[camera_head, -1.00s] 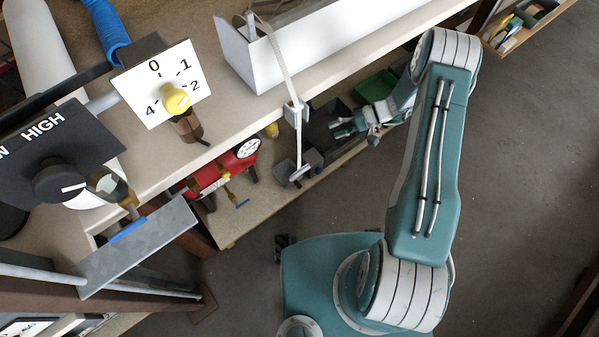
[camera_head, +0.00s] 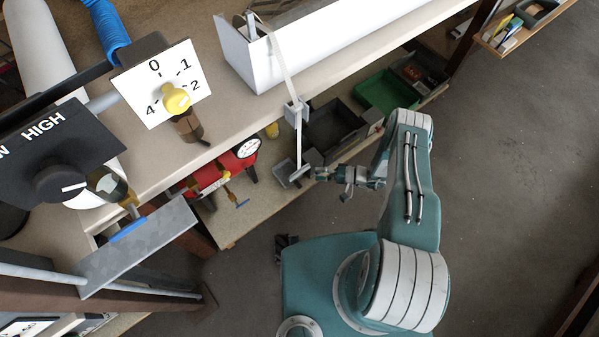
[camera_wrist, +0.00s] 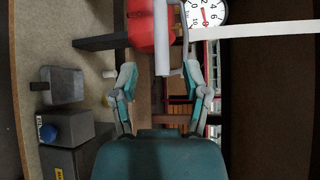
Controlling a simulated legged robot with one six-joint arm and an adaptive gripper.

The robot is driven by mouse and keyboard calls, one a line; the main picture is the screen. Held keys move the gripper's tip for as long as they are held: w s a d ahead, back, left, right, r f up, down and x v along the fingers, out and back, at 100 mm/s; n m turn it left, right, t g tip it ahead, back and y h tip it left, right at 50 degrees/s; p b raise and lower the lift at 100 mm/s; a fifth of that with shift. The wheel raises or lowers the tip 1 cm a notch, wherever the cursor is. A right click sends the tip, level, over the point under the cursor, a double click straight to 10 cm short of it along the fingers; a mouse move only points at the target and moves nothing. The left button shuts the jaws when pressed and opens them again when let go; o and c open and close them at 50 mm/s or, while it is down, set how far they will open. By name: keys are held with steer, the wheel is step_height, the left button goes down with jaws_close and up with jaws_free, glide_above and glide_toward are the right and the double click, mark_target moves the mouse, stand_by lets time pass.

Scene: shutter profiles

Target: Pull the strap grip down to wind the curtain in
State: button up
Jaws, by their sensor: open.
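The pale strap (camera_head: 283,62) runs from the white curtain housing (camera_head: 330,42) through a small guide (camera_head: 297,111) and hangs down to the grey strap grip (camera_head: 299,175). My gripper (camera_head: 323,174) is just right of the grip in the head view. In the wrist view the grip's light bar (camera_wrist: 162,45) shows at top centre, with the strap (camera_wrist: 260,33) running off to the right. My gripper (camera_wrist: 162,78) is open, its fingers either side of the bar's near end. I cannot tell whether they touch it.
The workbench edge (camera_head: 235,128) overhangs a lower shelf (camera_head: 240,222). The shelf holds a red machine with a gauge (camera_head: 246,149), dark bins (camera_head: 333,130) and a green bin (camera_head: 383,92). A dial panel (camera_head: 160,82) stands at left.

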mark_target(300, 173)
steer(key=x, duration=0.7)
steer(key=shift+a, duration=0.2)
jaws_close()
